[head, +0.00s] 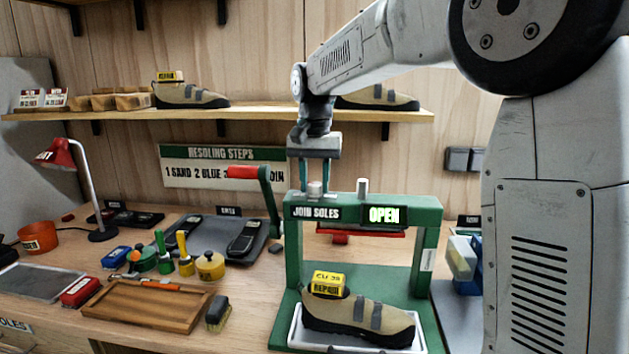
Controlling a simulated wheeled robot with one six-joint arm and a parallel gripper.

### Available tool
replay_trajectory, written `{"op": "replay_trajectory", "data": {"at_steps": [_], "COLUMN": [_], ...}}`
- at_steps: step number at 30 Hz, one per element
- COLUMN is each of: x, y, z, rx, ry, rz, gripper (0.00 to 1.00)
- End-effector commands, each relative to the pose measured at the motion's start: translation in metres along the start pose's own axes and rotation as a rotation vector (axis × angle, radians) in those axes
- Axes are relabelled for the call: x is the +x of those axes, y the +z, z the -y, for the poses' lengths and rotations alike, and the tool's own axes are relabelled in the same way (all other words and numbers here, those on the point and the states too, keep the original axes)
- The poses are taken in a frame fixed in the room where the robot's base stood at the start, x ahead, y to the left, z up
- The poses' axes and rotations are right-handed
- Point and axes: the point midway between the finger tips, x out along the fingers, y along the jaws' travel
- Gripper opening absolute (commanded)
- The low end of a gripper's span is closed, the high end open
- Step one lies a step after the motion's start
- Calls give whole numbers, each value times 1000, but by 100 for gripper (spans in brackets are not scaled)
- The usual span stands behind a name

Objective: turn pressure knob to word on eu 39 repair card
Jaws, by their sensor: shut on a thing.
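The green press (430,240) stands on the bench, with a "JOIN SOLES" label and a lit "OPEN" display (384,214) on its top beam. My gripper (316,184) points down over the left of that beam. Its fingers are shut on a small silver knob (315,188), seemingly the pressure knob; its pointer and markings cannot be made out. A yellow card (327,284) reading "EU 39 REPAIR" sits at the heel end of a beige climbing shoe (355,315). The shoe lies in a pale tray under the red press plate (360,232).
A second silver post (362,187) stands just right of my gripper on the beam. A red-handled crank (262,185) rises at the press's left. A wooden tray (140,305), brush (217,312) and glue pots cover the left bench. A shelf (270,112) runs behind my wrist.

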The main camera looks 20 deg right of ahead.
Motion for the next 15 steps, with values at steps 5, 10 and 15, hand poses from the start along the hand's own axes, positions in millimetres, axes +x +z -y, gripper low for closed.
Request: {"op": "replay_trajectory", "data": {"at_steps": [5,10,15], "x": [-1,0,0], "y": [0,0,0], "z": [1,0,0], "rx": [-1,-1,-1], "ry": [-2,-1,-1], "rz": [0,0,0], "gripper": [10,54,54]}}
